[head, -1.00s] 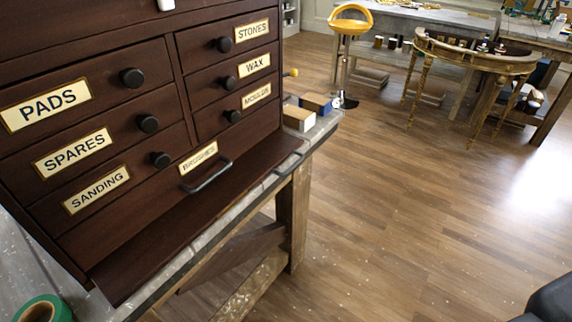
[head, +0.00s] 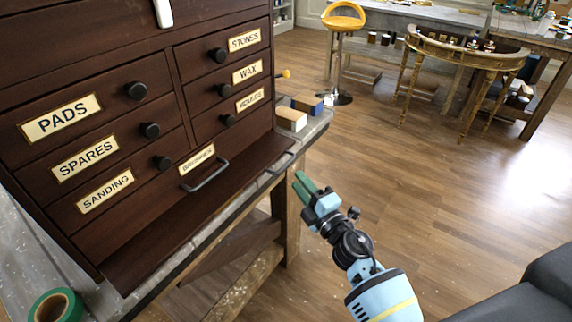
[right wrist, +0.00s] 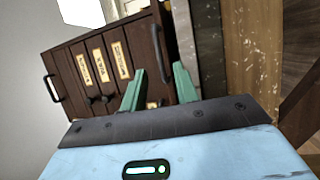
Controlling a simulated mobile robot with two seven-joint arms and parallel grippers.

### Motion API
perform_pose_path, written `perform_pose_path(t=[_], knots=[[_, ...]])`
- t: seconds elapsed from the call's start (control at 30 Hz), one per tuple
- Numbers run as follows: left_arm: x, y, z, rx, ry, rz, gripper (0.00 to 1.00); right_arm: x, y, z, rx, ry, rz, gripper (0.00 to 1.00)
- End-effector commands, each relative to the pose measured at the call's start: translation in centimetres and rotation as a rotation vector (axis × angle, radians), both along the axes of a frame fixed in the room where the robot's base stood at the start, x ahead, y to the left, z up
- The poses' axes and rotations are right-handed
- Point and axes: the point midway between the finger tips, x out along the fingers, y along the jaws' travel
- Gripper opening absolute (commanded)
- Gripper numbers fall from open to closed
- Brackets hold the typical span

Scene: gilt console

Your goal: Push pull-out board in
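The pull-out board (head: 205,215) is a flat dark brown board sticking out from under the lowest drawer of the dark wooden chest (head: 100,150). The chest also shows there, tilted (right wrist: 85,75). My left gripper is not in view.
The chest stands on a grey-topped workbench (head: 160,275). A green tape roll (head: 57,305) lies at the near left, small boxes (head: 300,110) at the far end. A yellow stool (head: 343,20) and gilt console (head: 465,55) stand farther back. The floor between is open.

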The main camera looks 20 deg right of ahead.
Motion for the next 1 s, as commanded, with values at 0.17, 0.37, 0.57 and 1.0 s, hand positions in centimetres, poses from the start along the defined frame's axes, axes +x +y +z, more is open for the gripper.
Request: perform_pose_path(t=[0.17,0.37,0.57,1.0], knots=[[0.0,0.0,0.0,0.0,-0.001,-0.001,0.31,1.9,0.5,0.5,0.004,-0.002,0.0,0.3],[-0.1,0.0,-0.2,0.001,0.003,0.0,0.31,4.7,1.3,0.9,0.004,-0.001,0.001,0.3],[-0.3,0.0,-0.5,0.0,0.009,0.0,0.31,6.6,1.8,1.1,0.004,0.001,0.0,0.3],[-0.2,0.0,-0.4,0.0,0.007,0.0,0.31,7.2,2.0,1.3,0.003,0.0,-0.001,0.26]])
